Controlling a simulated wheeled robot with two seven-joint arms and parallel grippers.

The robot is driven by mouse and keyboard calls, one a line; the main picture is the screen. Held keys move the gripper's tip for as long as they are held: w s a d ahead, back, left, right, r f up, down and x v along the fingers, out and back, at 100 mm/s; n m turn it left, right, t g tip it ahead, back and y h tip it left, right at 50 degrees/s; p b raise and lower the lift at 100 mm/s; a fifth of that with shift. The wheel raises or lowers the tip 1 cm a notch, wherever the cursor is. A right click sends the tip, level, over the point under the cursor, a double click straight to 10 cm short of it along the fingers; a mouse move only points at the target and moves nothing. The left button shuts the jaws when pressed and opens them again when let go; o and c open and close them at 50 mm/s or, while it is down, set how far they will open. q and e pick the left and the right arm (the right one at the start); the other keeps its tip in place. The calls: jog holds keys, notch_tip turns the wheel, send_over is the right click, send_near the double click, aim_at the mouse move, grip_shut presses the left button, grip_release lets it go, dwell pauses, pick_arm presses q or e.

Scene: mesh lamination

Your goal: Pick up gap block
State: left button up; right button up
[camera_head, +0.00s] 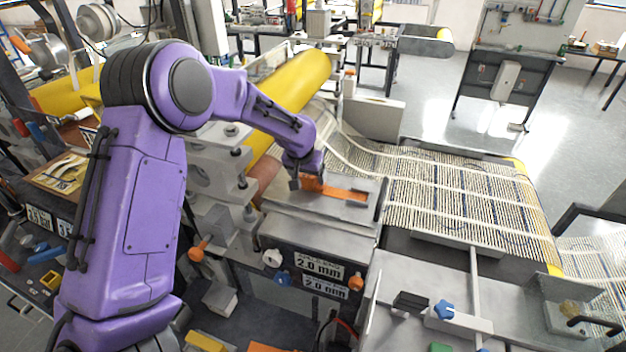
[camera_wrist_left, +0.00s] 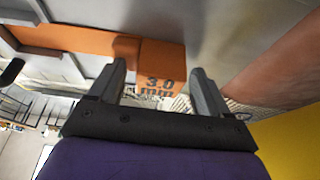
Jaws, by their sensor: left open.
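The gap block is an orange bar (camera_head: 335,190) lying on the grey metal top of the laminating machine, near the rollers. In the left wrist view its end (camera_wrist_left: 160,68) carries the marking "3.0 mm". My left gripper (camera_head: 304,182) is at the block's left end in the head view. In the left wrist view the two open fingers (camera_wrist_left: 158,88) point toward the marked end, one on each side of it. I cannot tell whether they touch it. My right gripper is not in view.
A ribbed mesh web (camera_head: 455,195) runs right from the metal plate (camera_head: 290,222). A yellow roll (camera_head: 290,95) and a reddish roller (camera_head: 264,172) lie close to my left wrist. Labels reading "2.0 mm" (camera_head: 320,267) are on the machine front.

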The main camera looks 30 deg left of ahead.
pick_arm(q)
jog(key=shift+s, duration=0.1)
jog(key=c, duration=1.1)
jog(key=shift+r, duration=0.1)
